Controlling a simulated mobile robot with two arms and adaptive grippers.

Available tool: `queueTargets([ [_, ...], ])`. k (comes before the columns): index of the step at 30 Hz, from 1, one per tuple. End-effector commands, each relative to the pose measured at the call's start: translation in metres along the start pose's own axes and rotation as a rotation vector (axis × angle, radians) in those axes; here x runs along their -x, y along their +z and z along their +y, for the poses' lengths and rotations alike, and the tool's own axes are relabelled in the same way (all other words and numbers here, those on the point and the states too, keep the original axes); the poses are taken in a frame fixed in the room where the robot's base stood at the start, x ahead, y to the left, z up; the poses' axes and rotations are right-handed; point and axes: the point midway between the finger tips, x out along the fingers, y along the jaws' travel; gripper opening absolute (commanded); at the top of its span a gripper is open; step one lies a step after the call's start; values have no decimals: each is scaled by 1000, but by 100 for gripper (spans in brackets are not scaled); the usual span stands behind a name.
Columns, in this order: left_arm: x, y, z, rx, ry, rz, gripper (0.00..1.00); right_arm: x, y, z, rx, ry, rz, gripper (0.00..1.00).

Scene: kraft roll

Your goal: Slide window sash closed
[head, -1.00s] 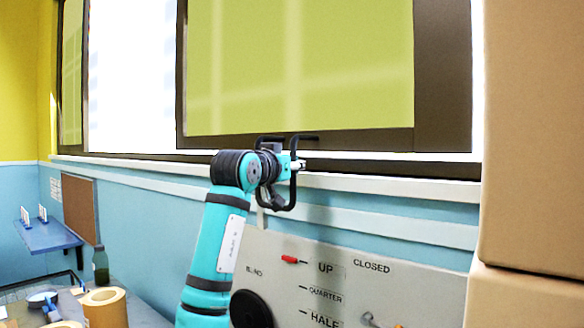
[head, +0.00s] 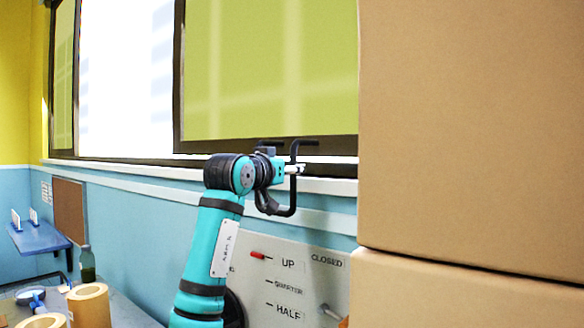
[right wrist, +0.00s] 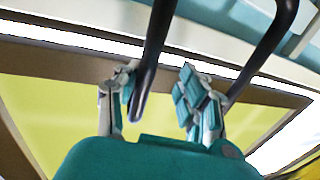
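The window sash is a dark brown frame (head: 265,151) around a yellow-green pane. It stands right of a bright white gap in the window and also shows in the right wrist view (right wrist: 50,68). My right gripper (head: 296,169) is at a black loop handle (head: 292,200) at the sash's lower rail. In the right wrist view, the fingers of my right gripper (right wrist: 163,98) are apart, with one black handle bar (right wrist: 152,60) between them, close to the left finger. Contact cannot be told. My left gripper is not in view.
Large cardboard boxes (head: 460,130) fill the right side and hide the sash's right end. A grey panel (head: 262,275) marked UP, QUARTER, HALF and CLOSED is below. A table at lower left holds kraft rolls (head: 90,305) and a bottle (head: 87,266).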

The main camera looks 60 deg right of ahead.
Motion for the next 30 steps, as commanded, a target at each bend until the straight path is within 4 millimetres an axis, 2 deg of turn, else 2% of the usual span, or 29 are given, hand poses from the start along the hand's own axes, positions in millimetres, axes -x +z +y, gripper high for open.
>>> queueTargets([
  [8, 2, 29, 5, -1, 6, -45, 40, 0, -1, 1, -1, 1, 1, 38],
  [14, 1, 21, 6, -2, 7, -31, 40, 8, -1, 0, -1, 0, 2, 38],
  [17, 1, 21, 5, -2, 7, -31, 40, 24, -1, 0, -2, -2, 2, 38],
  [24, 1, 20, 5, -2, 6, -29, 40, 76, -1, -1, -2, -4, 3, 38],
  [30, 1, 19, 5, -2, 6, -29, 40, 108, 0, 0, -1, -3, 2, 38],
])
